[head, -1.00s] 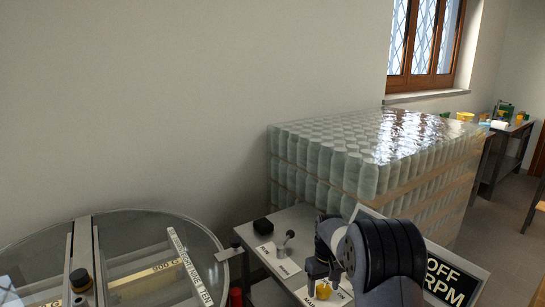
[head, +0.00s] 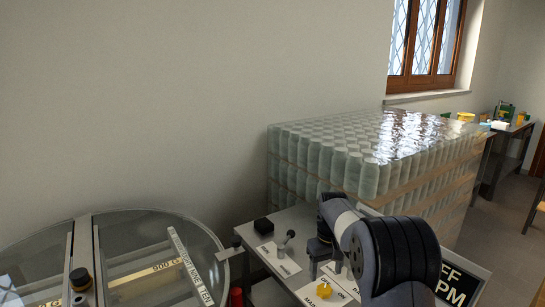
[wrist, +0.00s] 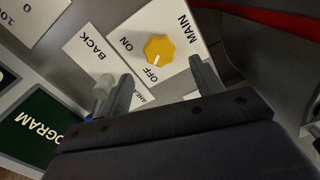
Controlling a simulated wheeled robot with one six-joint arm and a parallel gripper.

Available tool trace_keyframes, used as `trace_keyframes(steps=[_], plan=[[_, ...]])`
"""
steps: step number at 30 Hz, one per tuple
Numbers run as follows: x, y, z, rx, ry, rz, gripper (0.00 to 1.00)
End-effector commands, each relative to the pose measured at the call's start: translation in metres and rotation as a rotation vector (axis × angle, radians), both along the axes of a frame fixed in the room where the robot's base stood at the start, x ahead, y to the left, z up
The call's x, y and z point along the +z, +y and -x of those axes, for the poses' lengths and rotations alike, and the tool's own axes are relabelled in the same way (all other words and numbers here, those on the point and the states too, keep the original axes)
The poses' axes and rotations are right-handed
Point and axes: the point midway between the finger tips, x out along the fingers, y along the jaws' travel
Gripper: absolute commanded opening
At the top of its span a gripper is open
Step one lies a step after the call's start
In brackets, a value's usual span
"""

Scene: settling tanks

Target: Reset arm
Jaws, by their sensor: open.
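My gripper (head: 320,268) hangs over the control panel (head: 299,238) in the head view, below my dark bent arm. In the wrist view my gripper (wrist: 160,80) is open, with its two fingers apart and nothing between them. A yellow knob (wrist: 159,49) on a white plate marked MAIN, ON and OFF shows just beyond the fingertips. Its pointer is at OFF. In the head view the yellow knob (head: 323,290) is below my gripper, apart from it.
A small lever (head: 286,241) and a black box (head: 263,226) stand on the panel. A round glass-lidded tank (head: 145,250) is at left. Wrapped stacked jars (head: 345,150) stand behind the panel. An OFF RPM display (head: 458,287) is partly hidden by my arm.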

Motion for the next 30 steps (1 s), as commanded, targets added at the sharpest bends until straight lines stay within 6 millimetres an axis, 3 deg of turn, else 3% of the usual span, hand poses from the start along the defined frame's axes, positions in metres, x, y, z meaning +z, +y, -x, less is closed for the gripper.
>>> trace_keyframes(steps=[7, 9, 23, 30], plan=[[0.051, 0.0, 0.0, 0.0, -0.004, 0.0, 0.63], [0.028, 0.0, 0.001, 0.0, 0.007, 0.0, 0.63], [-0.064, 0.0, 0.001, -0.001, 0.005, 0.0, 0.63], [-0.062, -0.001, 0.0, -0.199, 0.0, 0.0, 0.63]])
